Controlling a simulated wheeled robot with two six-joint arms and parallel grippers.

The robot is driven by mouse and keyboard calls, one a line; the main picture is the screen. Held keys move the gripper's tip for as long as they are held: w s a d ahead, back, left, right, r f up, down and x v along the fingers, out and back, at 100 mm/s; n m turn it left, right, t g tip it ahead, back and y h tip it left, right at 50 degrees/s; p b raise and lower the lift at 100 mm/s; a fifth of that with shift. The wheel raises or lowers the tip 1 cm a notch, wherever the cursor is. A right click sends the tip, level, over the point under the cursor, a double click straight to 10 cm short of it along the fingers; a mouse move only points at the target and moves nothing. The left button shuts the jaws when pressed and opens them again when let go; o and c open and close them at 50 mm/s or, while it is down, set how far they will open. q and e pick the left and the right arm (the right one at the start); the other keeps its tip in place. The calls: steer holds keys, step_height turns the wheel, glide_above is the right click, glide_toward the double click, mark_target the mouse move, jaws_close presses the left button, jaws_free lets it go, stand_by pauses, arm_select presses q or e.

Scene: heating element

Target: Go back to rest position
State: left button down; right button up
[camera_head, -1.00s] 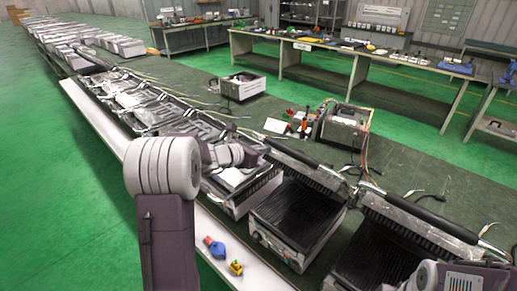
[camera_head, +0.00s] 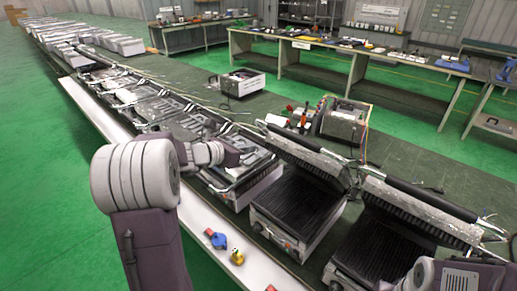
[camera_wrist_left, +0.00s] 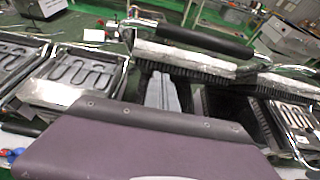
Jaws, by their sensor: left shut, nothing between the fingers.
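My left arm comes in at the lower left of the head view, with its wrist (camera_head: 215,153) over the row of open grills. Its fingers are hard to make out there. In the left wrist view my left gripper (camera_wrist_left: 163,82) shows as a narrow grey shape, shut and empty, in front of a dark ribbed grill plate. Part of my right arm (camera_head: 455,275) shows at the lower right of the head view; its gripper is out of the picture.
Open contact grills (camera_head: 295,210) line the long green bench. Trays with heating elements (camera_wrist_left: 75,70) show at the left wrist view's left. Small blue (camera_head: 217,240) and yellow (camera_head: 237,256) items lie on the white ledge. A metal box (camera_head: 343,120) with cables stands behind.

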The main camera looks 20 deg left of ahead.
arm_select(q)
steer(key=s+d+f+m+g+h, duration=0.25)
steer(key=s+d+m, duration=0.2)
steer(key=d, duration=0.45)
steer(key=s+d+f+m+g+h, duration=0.1)
steer(key=s+d+f+m+g, duration=0.3)
steer(key=d, duration=0.5)
steer(key=s+d+f+m+g+y, duration=0.1)
steer(key=s+f+m+g+y, duration=0.1)
steer(key=s+f+m, duration=0.3)
steer(key=s+f+m+g+y, duration=0.25)
steer(key=s+m, duration=0.25)
steer(key=s, duration=0.3)
steer(key=s+a+f+m+y, duration=0.3)
steer(key=a+m, duration=0.5)
steer(key=m, duration=0.5)
steer(key=shift+s+a+f+g, duration=0.2)
steer(key=shift+f+g, duration=0.1)
steer(key=shift+f, duration=0.6)
